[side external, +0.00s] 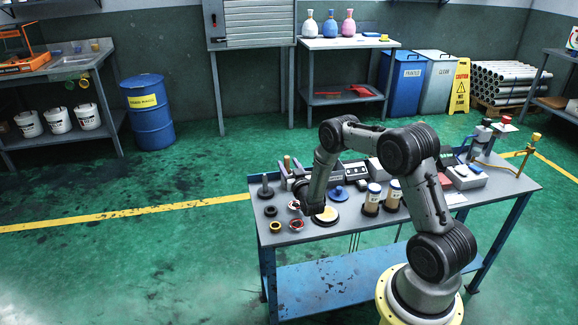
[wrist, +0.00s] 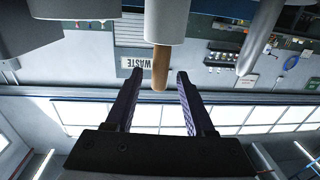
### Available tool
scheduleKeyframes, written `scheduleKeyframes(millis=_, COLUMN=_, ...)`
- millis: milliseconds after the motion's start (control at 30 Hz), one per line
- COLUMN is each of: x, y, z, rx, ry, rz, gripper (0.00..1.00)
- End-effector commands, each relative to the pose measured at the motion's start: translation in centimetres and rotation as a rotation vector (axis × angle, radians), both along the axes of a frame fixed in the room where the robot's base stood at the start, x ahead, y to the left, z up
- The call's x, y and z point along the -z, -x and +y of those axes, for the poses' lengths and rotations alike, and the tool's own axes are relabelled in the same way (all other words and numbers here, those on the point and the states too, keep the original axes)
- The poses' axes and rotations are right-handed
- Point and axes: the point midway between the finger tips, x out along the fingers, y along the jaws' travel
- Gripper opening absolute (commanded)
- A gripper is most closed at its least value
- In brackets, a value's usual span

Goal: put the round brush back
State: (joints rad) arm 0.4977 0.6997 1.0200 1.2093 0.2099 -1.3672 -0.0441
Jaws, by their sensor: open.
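My gripper (wrist: 159,74) shows in the wrist view with its two dark fingers apart. A rounded wooden handle (wrist: 160,68) reaches between the fingertips, with a gap on both sides. It comes out of a pale cylinder (wrist: 166,20) at the top of the picture. I cannot tell for sure that this is the round brush. In the side external view my arm reaches down over the left part of the bench, and the gripper's fingers are too small and dark to make out. A brown upright handle (side external: 286,163) stands at the bench's back left; the brush head is not clear.
The blue-legged bench (side external: 460,207) holds a round pale-topped disc (side external: 326,215), a blue knobbed piece (side external: 338,193), a jar (side external: 373,197) beside another, and a dark post (side external: 265,187). Small rings lie at the left front. A grey cylinder (wrist: 262,35) stands right of the handle.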

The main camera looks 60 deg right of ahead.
Motion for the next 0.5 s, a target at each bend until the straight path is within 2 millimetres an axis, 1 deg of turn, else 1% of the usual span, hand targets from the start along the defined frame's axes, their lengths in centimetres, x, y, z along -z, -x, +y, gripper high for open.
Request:
scheduleKeyframes(millis=167, x=-0.3, y=0.0, z=0.0, rx=0.000, ry=0.001, rz=-0.001, gripper=0.54)
scheduleKeyframes(millis=267, x=-0.3, y=0.6, z=0.5, rx=-0.001, ry=-0.001, rz=0.002, gripper=0.54)
scheduleKeyframes(millis=367, x=-0.3, y=1.8, z=1.6, rx=-0.002, ry=-0.001, rz=0.003, gripper=0.54)
scheduleKeyframes(millis=500, x=-0.3, y=4.1, z=3.5, rx=-0.001, ry=-0.002, rz=0.002, gripper=0.54)
